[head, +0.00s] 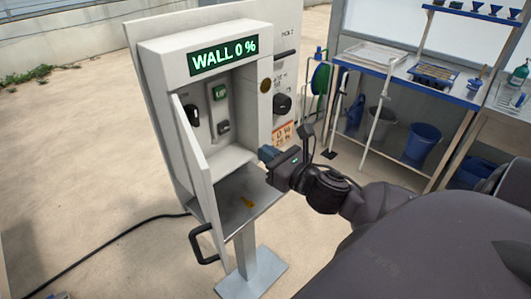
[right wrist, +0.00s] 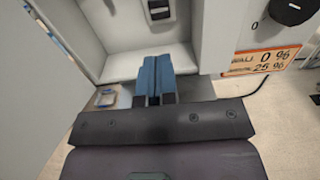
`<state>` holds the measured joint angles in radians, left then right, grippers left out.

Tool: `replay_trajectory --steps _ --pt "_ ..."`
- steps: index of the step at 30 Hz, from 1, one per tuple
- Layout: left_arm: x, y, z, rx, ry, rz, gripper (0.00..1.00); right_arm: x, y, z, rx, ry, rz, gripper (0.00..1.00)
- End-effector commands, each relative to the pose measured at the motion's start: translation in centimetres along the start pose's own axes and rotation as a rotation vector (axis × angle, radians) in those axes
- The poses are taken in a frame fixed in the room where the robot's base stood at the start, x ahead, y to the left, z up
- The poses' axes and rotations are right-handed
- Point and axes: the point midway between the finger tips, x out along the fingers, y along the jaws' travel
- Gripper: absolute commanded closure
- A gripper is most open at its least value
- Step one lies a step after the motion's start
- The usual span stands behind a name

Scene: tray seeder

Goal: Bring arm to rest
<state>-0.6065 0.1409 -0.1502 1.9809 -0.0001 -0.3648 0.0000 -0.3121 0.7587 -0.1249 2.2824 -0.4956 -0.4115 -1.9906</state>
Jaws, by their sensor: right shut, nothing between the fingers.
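My right arm comes in from the right in the head view. My right gripper (head: 267,154) is at the right edge of the opening of a grey-white cabinet (head: 158,62). Its blue fingers are closed together with nothing between them, and they also show in the right wrist view (right wrist: 156,78). The cabinet door (head: 196,150) stands open to the left, with a dark handle (head: 203,243). My left gripper does not show.
The cabinet's lit display (head: 223,55) reads "WALL 0 %". A dark knob (head: 282,104) and an orange label (head: 282,133) are on the panel right of the opening. A blue-edged bench (head: 400,83) with buckets beneath stands at right. A black cable crosses the floor at left.

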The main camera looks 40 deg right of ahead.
Motion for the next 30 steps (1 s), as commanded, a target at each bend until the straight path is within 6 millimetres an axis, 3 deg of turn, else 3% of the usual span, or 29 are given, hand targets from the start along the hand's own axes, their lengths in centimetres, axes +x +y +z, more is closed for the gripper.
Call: replay_trajectory --steps 11,16,23,30 --pt "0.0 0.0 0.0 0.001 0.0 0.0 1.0 0.0 0.0 0.0 0.003 0.0 0.0 1.0" --pt "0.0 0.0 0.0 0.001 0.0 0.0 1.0 0.0 0.0 0.0 0.104 0.0 0.0 1.0" --pt "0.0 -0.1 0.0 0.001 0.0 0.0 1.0 0.1 -0.2 -0.8 0.536 0.027 0.0 1.0" --pt "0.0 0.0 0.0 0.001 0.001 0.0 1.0 0.2 -0.6 -3.7 1.103 0.077 -0.054 1.0"
